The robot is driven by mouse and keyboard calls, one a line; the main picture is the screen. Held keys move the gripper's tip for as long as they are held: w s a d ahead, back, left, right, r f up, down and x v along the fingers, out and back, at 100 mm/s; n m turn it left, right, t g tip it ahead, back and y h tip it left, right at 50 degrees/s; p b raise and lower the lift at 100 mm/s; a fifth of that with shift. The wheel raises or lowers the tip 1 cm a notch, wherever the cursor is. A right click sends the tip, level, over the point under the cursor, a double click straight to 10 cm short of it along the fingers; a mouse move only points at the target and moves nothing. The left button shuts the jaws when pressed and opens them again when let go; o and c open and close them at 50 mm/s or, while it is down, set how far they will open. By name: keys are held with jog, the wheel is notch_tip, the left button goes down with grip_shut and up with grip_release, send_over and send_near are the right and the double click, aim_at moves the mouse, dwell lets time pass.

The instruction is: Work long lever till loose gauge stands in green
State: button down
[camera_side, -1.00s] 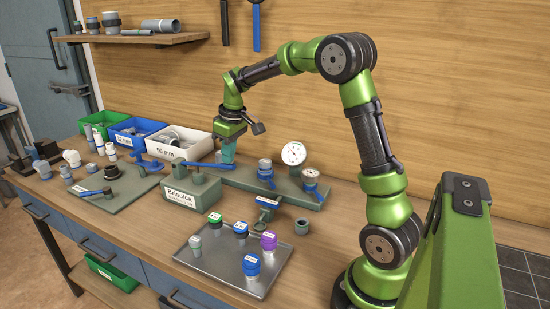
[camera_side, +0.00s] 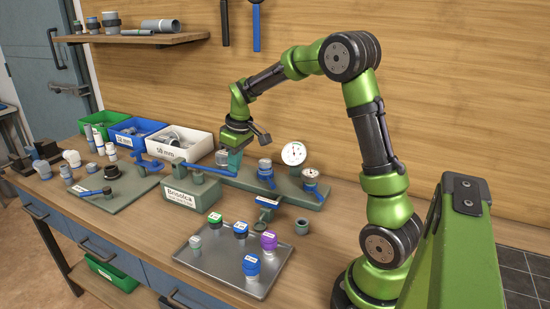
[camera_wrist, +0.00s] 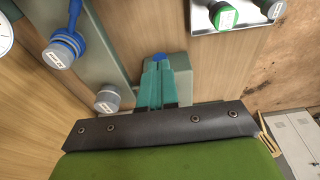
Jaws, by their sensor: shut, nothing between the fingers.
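The long blue lever (camera_side: 210,169) lies across the green-grey block labelled Brisolca (camera_side: 190,192), its right end lower than its left. My gripper (camera_side: 234,166) is shut and empty, its teal fingers at or just above the lever's right end; I cannot tell whether they touch. In the wrist view my shut fingers (camera_wrist: 157,80) point at a grey-green block (camera_wrist: 180,68), with a bit of blue at their tips. A white round gauge (camera_side: 293,153) stands at the back of the manifold plate; its needle and colours are too small to read. Its edge shows in the wrist view (camera_wrist: 4,35).
Blue valves with grey caps (camera_side: 265,168) (camera_side: 310,180) stand on the manifold plate, and another grey cap (camera_side: 222,157) is close behind my fingers. A metal tray (camera_side: 210,270) with several coloured caps is in front. Bins (camera_side: 180,142) stand at the back left.

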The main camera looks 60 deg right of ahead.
jog(key=s+r, duration=0.4)
jog(key=r, duration=0.6)
jog(key=shift+s, duration=0.35)
jog(key=s+a+r+n+t, duration=0.1)
jog(key=s+a+r+t, duration=0.35)
jog(key=a, duration=0.65)
jog(key=s+a+f+m+y, duration=0.2)
jog(key=s+a+f+m, duration=0.3)
jog(key=s+a, duration=0.2)
jog(key=shift+s+a, duration=0.2)
jog(key=shift+s, duration=1.05)
jog(key=shift+f+t, duration=0.1)
jog(key=shift+t, duration=0.15)
